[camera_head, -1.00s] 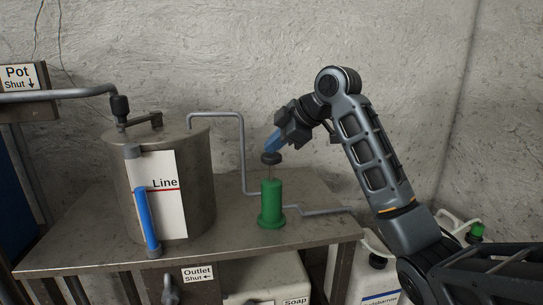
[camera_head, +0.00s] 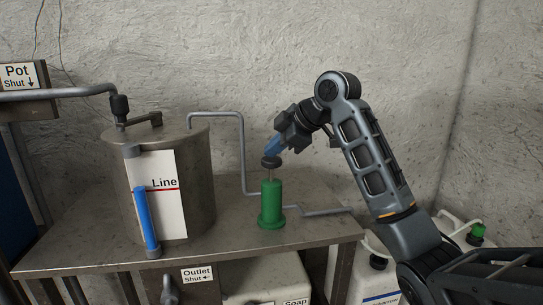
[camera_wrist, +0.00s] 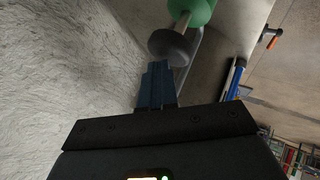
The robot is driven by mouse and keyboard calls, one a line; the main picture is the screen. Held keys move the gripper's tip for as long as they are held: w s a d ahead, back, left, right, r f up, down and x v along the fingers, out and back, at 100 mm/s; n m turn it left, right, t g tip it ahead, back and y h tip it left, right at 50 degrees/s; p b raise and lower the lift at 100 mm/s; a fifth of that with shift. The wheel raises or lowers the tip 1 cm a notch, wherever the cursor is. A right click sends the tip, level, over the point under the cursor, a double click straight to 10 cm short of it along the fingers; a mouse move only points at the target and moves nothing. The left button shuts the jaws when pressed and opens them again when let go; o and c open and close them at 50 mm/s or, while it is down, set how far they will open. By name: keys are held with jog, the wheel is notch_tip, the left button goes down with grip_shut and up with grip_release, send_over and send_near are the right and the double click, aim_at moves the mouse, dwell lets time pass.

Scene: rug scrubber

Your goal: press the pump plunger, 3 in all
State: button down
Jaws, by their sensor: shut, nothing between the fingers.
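The pump is a green cylinder (camera_head: 271,203) standing upright on the metal bench. Its dark round plunger knob (camera_head: 271,162) sits on a thin rod above the green body, and only a short length of rod shows. My gripper (camera_head: 270,150) is shut and empty, with its blue fingertips at the top of the knob; they appear to touch it. In the wrist view the shut blue fingers (camera_wrist: 157,84) point at the grey knob (camera_wrist: 171,47), with the green pump body (camera_wrist: 190,10) beyond it.
A metal pot (camera_head: 195,165) with a blue level tube (camera_head: 148,222) and a card marked "Line" (camera_head: 165,205) stands left of the pump. A grey pipe (camera_head: 241,150) runs from the pot towards the pump. The wall (camera_head: 240,60) is close behind. White containers (camera_head: 370,275) stand below right.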

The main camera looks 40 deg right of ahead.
aim_at(274, 160)
jog(key=shift+f+b, duration=0.6)
jog(key=shift+f, duration=0.6)
dwell(0.9)
jog(key=shift+r, duration=0.1)
jog(key=shift+r+p, duration=1.85)
jog(key=shift+r, duration=0.4)
notch_tip(274, 160, up, 5)
jog(key=p, duration=0.4)
dwell(1.7)
